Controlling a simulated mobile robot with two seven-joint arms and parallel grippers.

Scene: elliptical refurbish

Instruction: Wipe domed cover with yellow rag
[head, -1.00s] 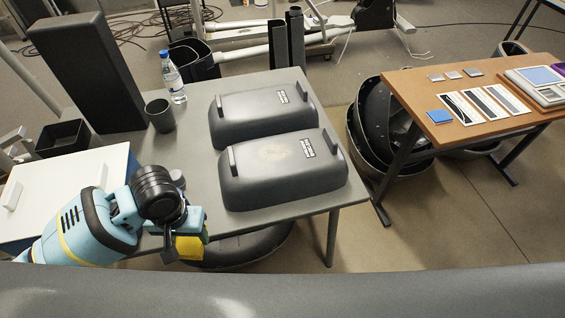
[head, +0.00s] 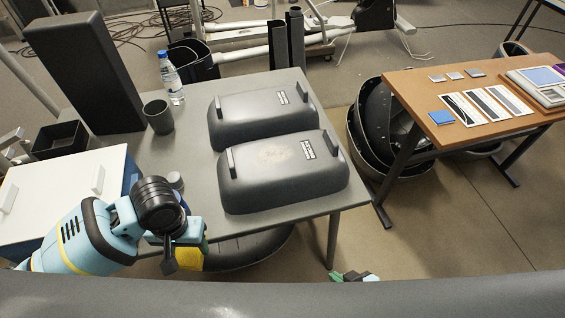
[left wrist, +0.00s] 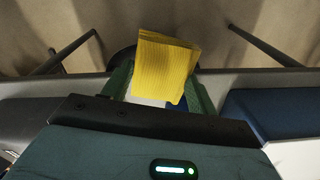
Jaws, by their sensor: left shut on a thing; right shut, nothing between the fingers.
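Two dark grey domed covers lie on the grey table, one behind the other. The near domed cover (head: 282,178) has a dull brownish smudge on its top, beside a white label. The far domed cover (head: 262,112) looks cleaner. My left gripper (head: 188,254) is at the table's front edge, left of the near cover and apart from it. It is shut on the yellow rag (left wrist: 165,68), which hangs folded between its green fingers in the left wrist view. My right gripper (head: 354,277) just shows at the bottom of the head view, shut and empty, right of the table leg.
A water bottle (head: 171,78) and a dark cup (head: 158,117) stand behind and left of the covers.

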